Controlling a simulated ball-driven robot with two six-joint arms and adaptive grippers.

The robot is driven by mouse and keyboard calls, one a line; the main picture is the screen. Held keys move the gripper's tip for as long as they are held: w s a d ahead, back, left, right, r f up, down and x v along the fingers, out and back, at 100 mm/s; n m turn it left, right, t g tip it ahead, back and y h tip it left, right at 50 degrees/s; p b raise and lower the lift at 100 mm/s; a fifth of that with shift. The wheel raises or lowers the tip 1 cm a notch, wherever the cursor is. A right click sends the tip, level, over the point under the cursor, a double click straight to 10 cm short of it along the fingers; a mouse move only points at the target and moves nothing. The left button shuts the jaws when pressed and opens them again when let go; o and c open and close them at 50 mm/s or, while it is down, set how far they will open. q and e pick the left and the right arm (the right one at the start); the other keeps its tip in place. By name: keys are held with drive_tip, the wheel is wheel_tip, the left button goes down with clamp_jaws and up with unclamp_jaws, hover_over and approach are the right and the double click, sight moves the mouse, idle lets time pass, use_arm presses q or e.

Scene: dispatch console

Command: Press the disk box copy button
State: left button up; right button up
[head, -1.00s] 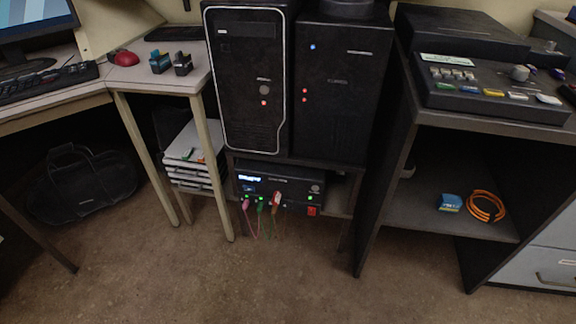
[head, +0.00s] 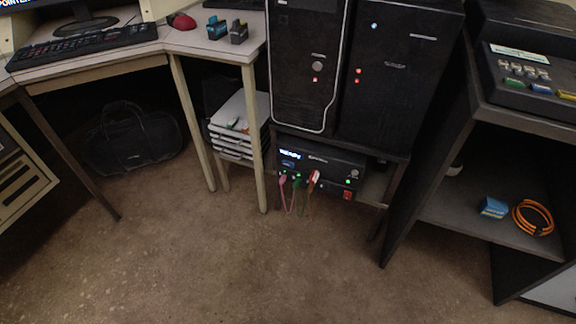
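A black box with a lit blue-white display (head: 291,154) sits on the low shelf under two black computer towers. It looks like the disk box, but I cannot read its lettering for certain. Its front carries small green lights, a round knob-like part (head: 354,173) at the right and a red part (head: 348,195) at the lower right. Pink, green and red-topped cables (head: 314,178) hang from its lower front. I cannot tell which control is the copy button. Neither of my grippers is in the head view.
Two towers (head: 308,60) stand above the box. A desk leg (head: 257,140) and stacked white items (head: 240,112) are left of it. A dark cabinet (head: 425,155) at right holds a blue box (head: 493,207) and an orange cable coil (head: 533,217). The floor (head: 240,265) in front is clear.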

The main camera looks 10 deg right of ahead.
drive_tip(key=shift+c, duration=0.4)
clamp_jaws()
idle(1.0)
